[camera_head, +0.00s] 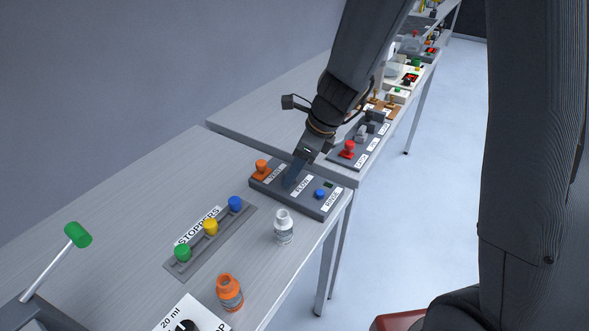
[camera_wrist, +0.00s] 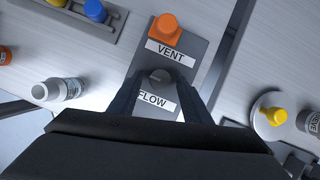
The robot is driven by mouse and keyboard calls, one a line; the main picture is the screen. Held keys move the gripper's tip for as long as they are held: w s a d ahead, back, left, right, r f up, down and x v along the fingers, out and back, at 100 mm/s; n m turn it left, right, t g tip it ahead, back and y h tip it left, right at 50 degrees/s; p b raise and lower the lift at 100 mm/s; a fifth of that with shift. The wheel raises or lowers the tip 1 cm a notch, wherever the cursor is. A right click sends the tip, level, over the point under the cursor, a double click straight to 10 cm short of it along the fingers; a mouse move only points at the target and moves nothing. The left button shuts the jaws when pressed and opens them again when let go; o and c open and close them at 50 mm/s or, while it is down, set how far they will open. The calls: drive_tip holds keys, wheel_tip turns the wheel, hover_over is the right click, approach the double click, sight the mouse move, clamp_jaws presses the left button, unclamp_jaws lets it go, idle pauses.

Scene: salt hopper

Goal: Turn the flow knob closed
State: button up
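The dark grey control panel (camera_head: 331,206) lies on the near table and carries VENT, FLOW and RINSE labels. The flow knob (camera_wrist: 160,76) is a small round grey knob just above the FLOW label (camera_wrist: 156,101) in the wrist view. In the head view my gripper hides it. My gripper (camera_wrist: 160,84) reaches down over the middle of the panel, and its fingers stand on either side of the knob. They look spread, with a little room beside the knob; contact is hard to make out. My gripper also shows in the head view (camera_head: 294,178).
An orange vent knob (camera_head: 262,167) and a blue rinse button (camera_head: 320,193) flank the flow spot. A stopper rack (camera_head: 243,221), a white bottle (camera_head: 284,229) and an orange bottle (camera_head: 229,293) stand nearer. Another panel with a red knob (camera_head: 347,149) is on the far table.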

drive_tip(key=c, duration=1)
drive_tip(key=shift+o, duration=0.2)
drive_tip(key=shift+n, duration=0.3)
drive_tip(key=n+g+p, duration=0.1)
drive_tip(key=n, duration=0.1)
drive_tip(key=n+p, duration=0.1)
drive_tip(key=shift+w+r+n+g+y, duration=0.1)
drive_tip(key=shift+w+n+g+y, duration=0.1)
drive_tip(key=shift+n+g+y, duration=0.15)
drive_tip(key=n+g, duration=0.1)
drive_tip(key=n, duration=0.1)
drive_tip(key=n+p, duration=0.1)
drive_tip(key=n, duration=0.1)
drive_tip(key=shift+w+n+g, duration=0.2)
drive_tip(key=shift+n+g, duration=0.05)
drive_tip(key=shift+g, duration=0.1)
drive_tip(key=n, duration=0.2)
drive_tip(key=n+g+h, duration=0.1)
drive_tip(key=n, duration=0.1)
drive_tip(key=shift+w+a+n+g+p, duration=0.1)
drive_tip(key=shift+w+n+g+p, duration=0.05)
drive_tip(key=shift+n+g+p, duration=0.2)
drive_tip(key=shift+w+a+n+g+h, duration=0.1)
drive_tip(key=shift+n+g+h, duration=0.3)
drive_tip(key=shift+n, duration=0.7)
drive_tip(key=shift+a+n+g+h, duration=0.1)
drive_tip(key=shift+n+h, duration=0.45)
drive_tip(key=shift+n, duration=0.5)
